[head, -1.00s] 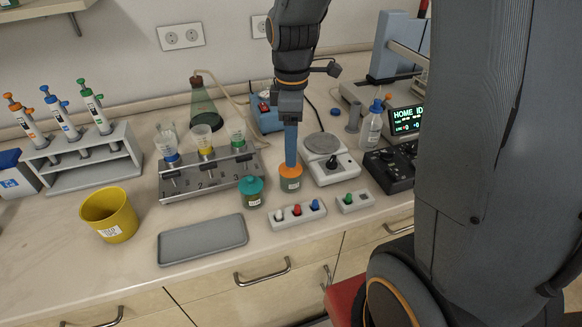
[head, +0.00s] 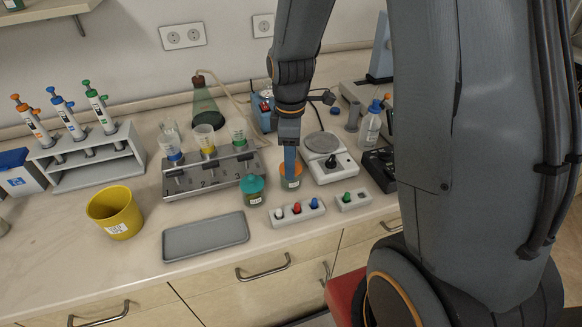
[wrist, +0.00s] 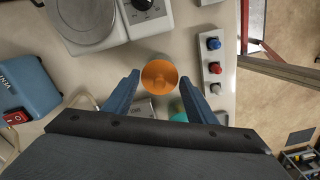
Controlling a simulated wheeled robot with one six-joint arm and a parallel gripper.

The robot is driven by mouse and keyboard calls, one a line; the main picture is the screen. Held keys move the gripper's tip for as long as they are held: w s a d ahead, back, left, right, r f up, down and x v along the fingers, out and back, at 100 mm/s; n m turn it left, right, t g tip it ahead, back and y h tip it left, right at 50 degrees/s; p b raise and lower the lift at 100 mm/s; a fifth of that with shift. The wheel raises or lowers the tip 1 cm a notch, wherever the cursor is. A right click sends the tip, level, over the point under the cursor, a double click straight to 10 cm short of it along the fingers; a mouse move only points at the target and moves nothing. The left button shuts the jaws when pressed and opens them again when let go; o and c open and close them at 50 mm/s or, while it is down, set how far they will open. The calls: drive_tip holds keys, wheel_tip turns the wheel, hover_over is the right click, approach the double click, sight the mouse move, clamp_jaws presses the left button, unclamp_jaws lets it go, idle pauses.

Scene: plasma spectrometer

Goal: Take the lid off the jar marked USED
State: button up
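A jar with an orange lid (head: 284,170) stands on the bench; its pale label cannot be read. The orange lid also shows from above in the wrist view (wrist: 160,74). A second jar with a teal lid (head: 252,184) stands just left of it, its label also unreadable; part of the teal lid shows low in the wrist view. My gripper (head: 290,172) points down at the orange-lidded jar. In the wrist view my gripper (wrist: 160,78) is open, one blue finger on each side of the orange lid, with narrow gaps seeming to show.
A control box with several coloured knobs (head: 297,211) and a smaller green-knobbed box (head: 353,200) stand in front. A balance (head: 328,160) is close on the right. A grey tray (head: 205,237) lies front left, empty, beside a yellow bin (head: 116,212).

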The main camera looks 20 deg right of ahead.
drive_tip(key=c, duration=0.5)
drive_tip(key=shift+c, duration=0.2)
